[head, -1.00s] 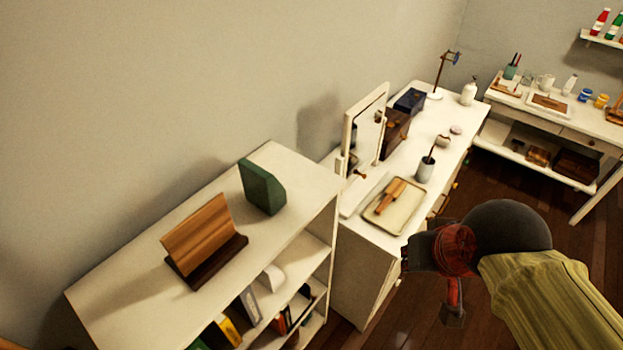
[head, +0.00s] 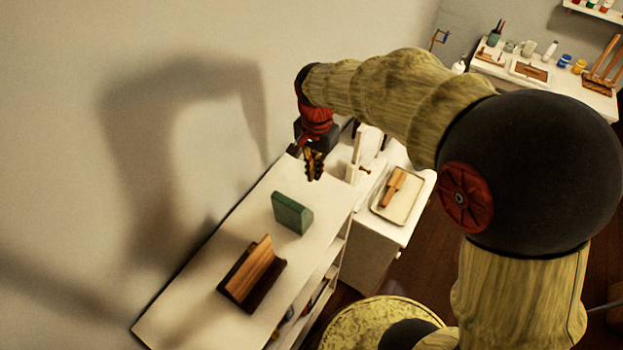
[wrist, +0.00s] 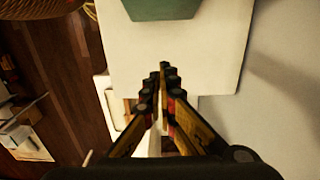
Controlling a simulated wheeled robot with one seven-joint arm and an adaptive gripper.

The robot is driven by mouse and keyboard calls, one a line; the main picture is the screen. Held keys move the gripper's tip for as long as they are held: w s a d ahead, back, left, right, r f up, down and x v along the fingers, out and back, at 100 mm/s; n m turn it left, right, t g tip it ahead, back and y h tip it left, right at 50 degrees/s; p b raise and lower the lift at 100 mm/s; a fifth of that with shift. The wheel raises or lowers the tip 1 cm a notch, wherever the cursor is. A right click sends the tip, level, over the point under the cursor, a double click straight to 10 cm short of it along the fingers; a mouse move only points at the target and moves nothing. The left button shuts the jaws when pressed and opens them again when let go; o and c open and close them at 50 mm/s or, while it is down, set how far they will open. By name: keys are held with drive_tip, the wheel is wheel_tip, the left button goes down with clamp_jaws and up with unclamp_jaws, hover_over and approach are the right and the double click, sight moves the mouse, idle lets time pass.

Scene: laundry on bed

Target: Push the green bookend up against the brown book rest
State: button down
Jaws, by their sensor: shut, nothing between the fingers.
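The green bookend (head: 291,213) stands upright on the white shelf top, apart from the brown book rest (head: 262,282), with bare surface between them. The book rest is at the nearer left, with a light wooden back and a dark base. My gripper (head: 313,172) is shut and empty, pointing down near the far end of the shelf top, on the bookend's side away from the book rest. In the wrist view, the closed fingertips (wrist: 163,70) show below the bookend (wrist: 162,8), which is cut off by the top edge. The fingers look apart from it.
The white shelf top (head: 190,310) is otherwise bare. The wall runs along its left side. A white dressing table with a mirror (head: 368,145) and a tray (head: 410,205) stands beyond its far end. Another table with small items is at the back right.

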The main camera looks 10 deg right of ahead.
sight(291, 230)
wheel_tip(291, 230, down, 8)
drive_tip(key=shift+f, duration=0.1)
drive_tip(key=shift+s+a+f+p, duration=0.2)
drive_tip(key=shift+s+a+p, duration=0.15)
drive_tip(key=shift+s+a, duration=0.4)
drive_tip(key=shift+s+a+f+p, duration=0.2)
drive_tip(key=shift+s+a+p, duration=0.15)
drive_tip(key=shift+s+a, duration=0.35)
drive_tip(key=shift+a, duration=0.1)
drive_tip(key=s+a, duration=0.5)
drive_tip(key=s, duration=0.1)
drive_tip(key=shift+a, duration=0.4)
drive_tip(key=w+d, duration=0.3)
drive_tip(key=shift+w+r+b, duration=0.1)
drive_tip(key=shift+r+b, duration=0.05)
drive_tip(key=shift+b, duration=0.15)
wheel_tip(291, 230, up, 10)
drive_tip(key=shift+f+b, duration=0.1)
drive_tip(key=shift+b, duration=0.2)
